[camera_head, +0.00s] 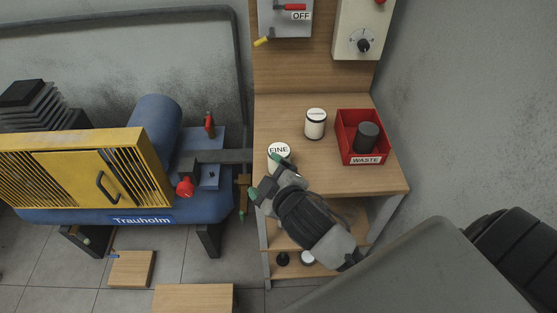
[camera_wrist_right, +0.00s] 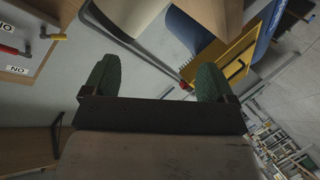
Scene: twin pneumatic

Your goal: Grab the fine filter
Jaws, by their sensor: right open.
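The fine filter (camera_head: 279,149) is a white cylinder with a dark-edged lid marked FINE, upright near the left edge of the wooden bench in the head view. My right gripper (camera_head: 265,176) is open, with green fingertips just in front of the filter. One fingertip overlaps the filter's lower part in the picture; I cannot tell if they touch. In the right wrist view the two green fingers (camera_wrist_right: 155,82) are wide apart and nothing shows gripped. A pale rounded shape at the top there may be the filter, but I cannot tell. My left gripper is out of view.
Another white canister (camera_head: 316,123) stands behind and right of the fine filter. A red WASTE bin (camera_head: 376,154) holding a dark cylinder is farther right. The blue and yellow Trauholm machine (camera_head: 120,180) is left, its pipe meeting the bench. Bare bench (camera_head: 285,110) lies behind the filter.

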